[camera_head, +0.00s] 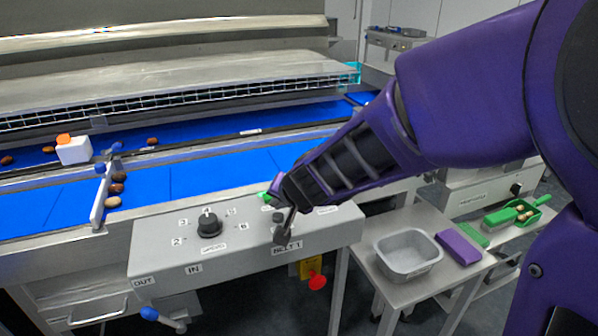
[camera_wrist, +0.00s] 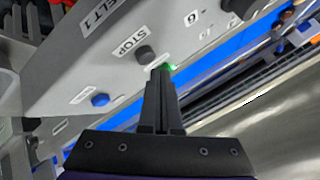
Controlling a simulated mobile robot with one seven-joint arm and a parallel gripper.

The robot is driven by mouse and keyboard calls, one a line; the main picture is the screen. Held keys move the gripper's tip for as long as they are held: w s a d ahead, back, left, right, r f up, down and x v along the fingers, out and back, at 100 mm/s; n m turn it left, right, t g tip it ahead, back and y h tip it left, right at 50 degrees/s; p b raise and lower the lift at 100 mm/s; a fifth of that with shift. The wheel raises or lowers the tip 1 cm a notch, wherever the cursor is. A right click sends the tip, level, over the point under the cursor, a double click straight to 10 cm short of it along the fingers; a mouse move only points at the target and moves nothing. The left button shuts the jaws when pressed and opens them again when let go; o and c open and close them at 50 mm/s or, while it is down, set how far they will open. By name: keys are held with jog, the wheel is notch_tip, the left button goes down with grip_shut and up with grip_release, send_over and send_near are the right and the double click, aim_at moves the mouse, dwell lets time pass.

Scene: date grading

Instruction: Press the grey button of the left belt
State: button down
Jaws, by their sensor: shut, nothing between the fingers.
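The grey control panel (camera_head: 160,250) stands in front of the blue belt (camera_head: 200,172), with a "BELT 1" label. In the wrist view, a dark grey button (camera_wrist: 145,53) sits beside the "STOP" label, and a blue button (camera_wrist: 100,100) sits lower left of it. A lit green lamp (camera_wrist: 170,67) shows just past my fingertips. My gripper (camera_wrist: 158,74) is shut and empty, its tips close to the panel, just below the grey button in the picture. I cannot tell whether they touch the panel. In the head view my gripper (camera_head: 284,230) partly covers this end of the panel.
A black numbered knob (camera_head: 209,225) is left of my gripper. A red knob (camera_head: 317,281) hangs under the panel. A side table holds a grey tub (camera_head: 408,270) and a purple block (camera_head: 458,247). A green scoop (camera_head: 513,216) lies farther right. Several dates lie on the belts.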

aim_at(279, 219)
dwell(0.4)
jog(key=shift+f+b, duration=0.35)
jog(key=shift+f, duration=0.15)
jog(key=shift+r+p, duration=0.45)
jog(key=shift+r, duration=0.05)
jog(key=shift+r, duration=0.1)
notch_tip(279, 219, up, 5)
jog(key=p, duration=0.5)
dwell(0.7)
